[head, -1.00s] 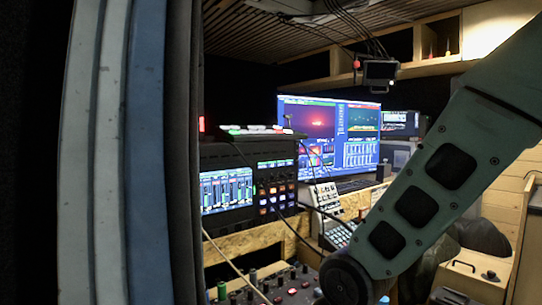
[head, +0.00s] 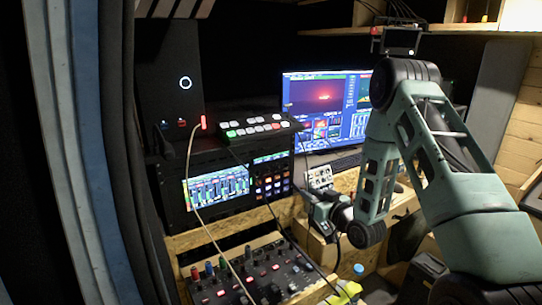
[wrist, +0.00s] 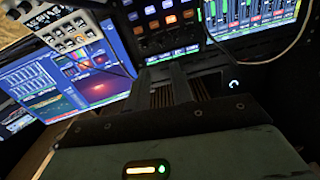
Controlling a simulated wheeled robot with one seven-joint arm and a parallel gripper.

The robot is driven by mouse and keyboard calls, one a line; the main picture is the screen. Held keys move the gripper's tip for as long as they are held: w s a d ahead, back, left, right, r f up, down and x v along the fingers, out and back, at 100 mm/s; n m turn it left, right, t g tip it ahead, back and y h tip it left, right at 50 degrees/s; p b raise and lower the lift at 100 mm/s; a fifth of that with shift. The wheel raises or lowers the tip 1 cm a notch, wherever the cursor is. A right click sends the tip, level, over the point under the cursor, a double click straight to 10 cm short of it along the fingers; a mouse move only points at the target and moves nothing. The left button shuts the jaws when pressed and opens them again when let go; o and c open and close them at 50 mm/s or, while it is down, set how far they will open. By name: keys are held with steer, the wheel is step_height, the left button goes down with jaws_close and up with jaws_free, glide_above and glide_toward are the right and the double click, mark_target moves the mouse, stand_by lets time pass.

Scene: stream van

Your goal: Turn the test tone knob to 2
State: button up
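A dark mixer panel (head: 262,278) with several small knobs stands low at the front in the head view. I cannot tell which knob is the test tone knob; no label or number is legible. My gripper (head: 318,212) is beyond and above the panel's right side, apart from the knobs. In the wrist view my gripper (wrist: 163,80) shows two dark fingers apart with nothing held between them. No knob is clearly between them.
A rack with a meter screen (head: 217,188) and lit buttons (head: 272,185) stands behind the panel. A switcher (head: 262,125) lies on top. A monitor (head: 320,105) and a white keypad (head: 319,177) are farther back. A pale cable (head: 195,190) hangs before the rack and over the panel.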

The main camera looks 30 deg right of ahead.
steer(key=p, duration=0.6)
glide_toward(279, 169)
steer(key=w, duration=0.8)
steer(key=shift+w+a+f, duration=0.1)
steer(key=shift+w+a, duration=0.1)
jaws_close()
